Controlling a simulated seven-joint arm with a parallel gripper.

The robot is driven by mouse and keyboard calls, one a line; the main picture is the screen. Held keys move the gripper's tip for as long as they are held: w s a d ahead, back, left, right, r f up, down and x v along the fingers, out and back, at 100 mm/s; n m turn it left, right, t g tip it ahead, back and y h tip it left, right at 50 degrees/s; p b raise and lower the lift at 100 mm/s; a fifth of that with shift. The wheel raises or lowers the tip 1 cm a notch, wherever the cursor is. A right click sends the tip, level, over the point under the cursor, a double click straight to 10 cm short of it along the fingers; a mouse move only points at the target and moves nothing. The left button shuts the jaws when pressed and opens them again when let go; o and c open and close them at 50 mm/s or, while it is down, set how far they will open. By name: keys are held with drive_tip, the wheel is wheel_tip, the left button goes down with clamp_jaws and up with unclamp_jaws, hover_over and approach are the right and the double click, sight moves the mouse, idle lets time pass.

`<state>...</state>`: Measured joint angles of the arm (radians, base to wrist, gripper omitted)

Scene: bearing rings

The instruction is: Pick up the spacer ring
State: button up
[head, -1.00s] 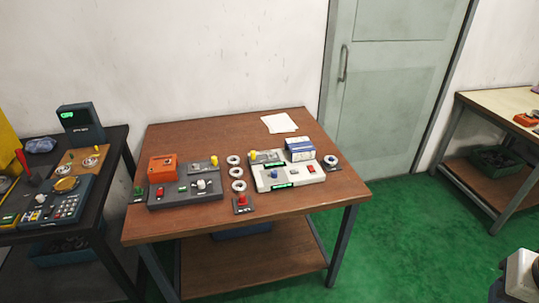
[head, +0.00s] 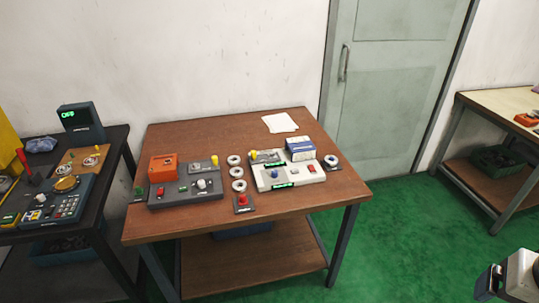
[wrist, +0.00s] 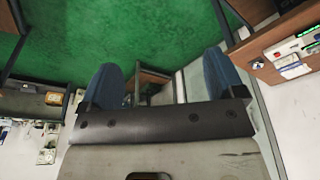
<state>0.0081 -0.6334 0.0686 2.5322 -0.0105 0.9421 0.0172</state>
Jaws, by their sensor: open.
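Several small pale rings lie on the brown wooden table (head: 290,206). Three stand in a column at its middle: a far ring (head: 233,160), a middle ring (head: 237,172) and a near ring (head: 239,185). Another ring (head: 331,160) sits on a dark plate at the right. I cannot tell by looks which is the spacer ring. My gripper (wrist: 163,70) is open and empty in the wrist view, its two blue fingers wide apart. It is away from the table, over the green floor; no ring is between the fingers.
A grey control panel (head: 185,192) and an orange box (head: 163,168) stand left of the ring column. A white panel (head: 290,177) with a blue-white box (head: 300,149) stands right. A red-button block (head: 243,202) is in front. The table's near right corner is bare.

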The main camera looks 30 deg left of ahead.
idle(0.3)
drive_tip(key=w+a+r+n, duration=0.25)
drive_tip(key=w+a, duration=0.35)
drive_tip(key=w, duration=0.5)
drive_tip(key=w+a+f+n+g, duration=0.1)
drive_tip(key=w+a+f+n, duration=0.15)
drive_tip(key=w+a, duration=0.95)
drive_tip(key=w+a+f+n+g, duration=0.1)
drive_tip(key=w+a+n, duration=0.2)
drive_tip(key=w+a, duration=0.95)
drive_tip(key=w+a+f+n, duration=0.1)
drive_tip(key=a+f, duration=0.2)
drive_tip(key=a, duration=0.5)
drive_tip(key=w+a+f+n, duration=0.15)
drive_tip(key=a+f, duration=0.25)
drive_tip(key=a, duration=0.5)
drive_tip(key=a+f+n, duration=0.2)
drive_tip(key=a+f, duration=0.1)
drive_tip(key=a, duration=0.5)
drive_tip(key=s+a+f+n, duration=0.1)
drive_tip(key=s+a+f, duration=0.1)
drive_tip(key=a+f, duration=0.5)
drive_tip(key=s+a+f+n, duration=0.2)
drive_tip(key=a+f, duration=0.5)
drive_tip(key=a, duration=0.8)
drive_tip(key=shift+a+f+g, duration=0.2)
drive_tip(key=shift+a+g, duration=0.05)
drive_tip(key=shift+g, duration=0.05)
drive_tip(key=shift+f, duration=0.15)
